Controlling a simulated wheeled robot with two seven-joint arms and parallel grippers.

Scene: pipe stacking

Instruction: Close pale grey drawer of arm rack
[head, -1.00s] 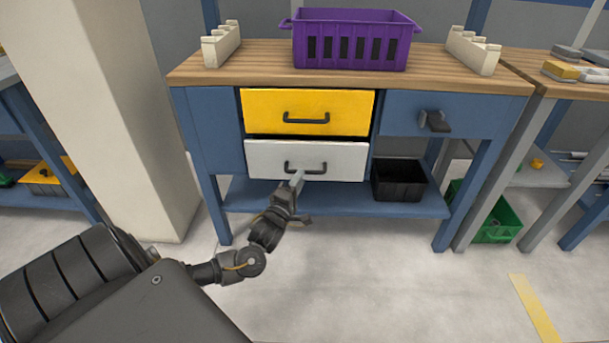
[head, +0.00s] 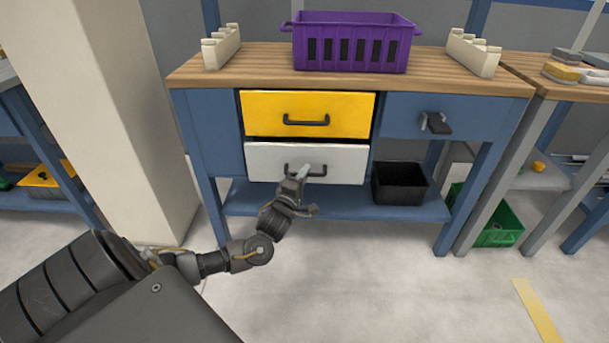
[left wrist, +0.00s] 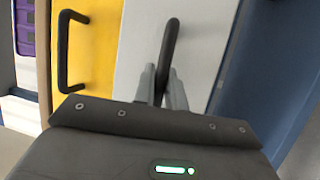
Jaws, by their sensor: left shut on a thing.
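The pale grey drawer (head: 265,163) is the lower of two drawers under the rack's worktop, below the yellow drawer (head: 270,113). Its front looks roughly in line with the yellow one; I cannot tell whether it stands slightly out. My left gripper (head: 301,173) is at the grey drawer's dark handle (head: 322,170). In the left wrist view my fingers (left wrist: 161,80) are shut around this handle (left wrist: 170,40), with the pale grey front (left wrist: 205,35) behind it. The fingers hide part of the handle. My right gripper is not in view.
A purple crate (head: 350,18) and two cream racks (head: 221,48) stand on the wooden worktop (head: 440,72). A black bin (head: 400,184) sits on the lower shelf, right of the grey drawer. A pale pillar (head: 130,140) stands left. The floor in front is clear.

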